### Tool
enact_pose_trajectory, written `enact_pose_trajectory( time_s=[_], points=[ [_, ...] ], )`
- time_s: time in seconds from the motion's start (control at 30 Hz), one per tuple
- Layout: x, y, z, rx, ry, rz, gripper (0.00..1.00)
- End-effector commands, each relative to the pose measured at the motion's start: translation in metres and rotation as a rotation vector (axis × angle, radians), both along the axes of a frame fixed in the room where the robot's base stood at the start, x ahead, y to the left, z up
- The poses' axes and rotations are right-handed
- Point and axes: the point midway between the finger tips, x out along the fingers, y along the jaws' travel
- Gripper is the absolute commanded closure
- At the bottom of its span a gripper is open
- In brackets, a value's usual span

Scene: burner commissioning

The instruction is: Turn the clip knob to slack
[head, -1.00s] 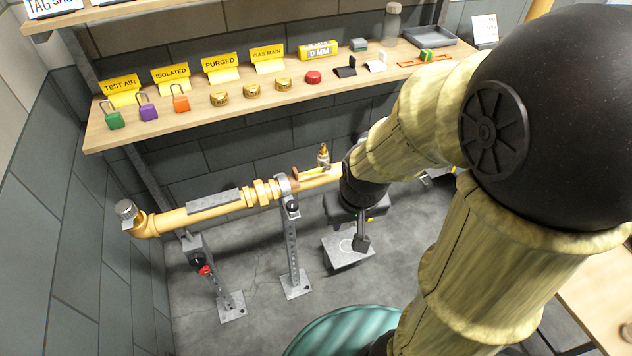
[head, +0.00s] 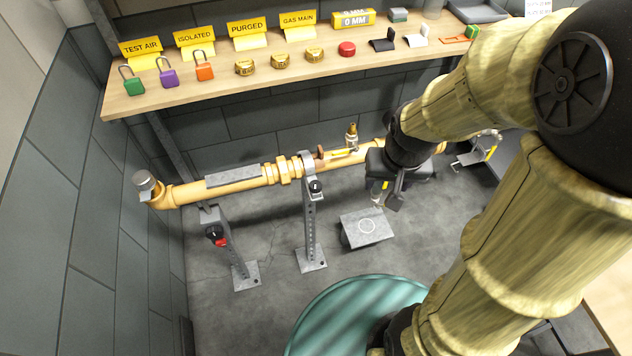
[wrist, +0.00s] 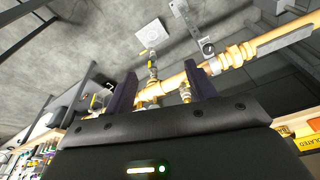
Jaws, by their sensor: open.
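A yellow gas pipe (head: 235,182) runs along below the shelf, held by two perforated grey posts. A black knob (head: 316,187) sits at the clip at the top of the right post (head: 310,235). Another black knob (head: 214,233), with a red part beside it, is on the left post (head: 238,258). The pictures do not settle which is the clip knob. My gripper (head: 387,197) is open, to the right of the right post and apart from both knobs. In the wrist view its dark fingers (wrist: 160,68) stand apart, with pipe fittings beyond and nothing visibly held.
A wooden shelf (head: 215,92) above the pipe carries yellow signs, padlocks and brass caps. A brass valve fitting (head: 351,137) rises from the pipe near my arm. A grey plate (head: 367,228) stands low under my gripper. A teal round surface (head: 350,310) is in front.

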Motion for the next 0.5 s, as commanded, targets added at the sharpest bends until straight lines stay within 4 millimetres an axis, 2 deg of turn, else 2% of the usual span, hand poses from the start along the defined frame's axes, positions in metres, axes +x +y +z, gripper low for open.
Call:
enact_pose_trajectory(
  time_s=[0.17,0.3,0.5],
  points=[
    [0.053,0.03,-0.019,0.031,0.052,-0.122,0.44],
    [0.098,0.065,-0.036,0.054,0.108,-0.262,0.44],
    [0.148,0.117,-0.063,0.063,0.178,-0.47,0.44]
  ],
)
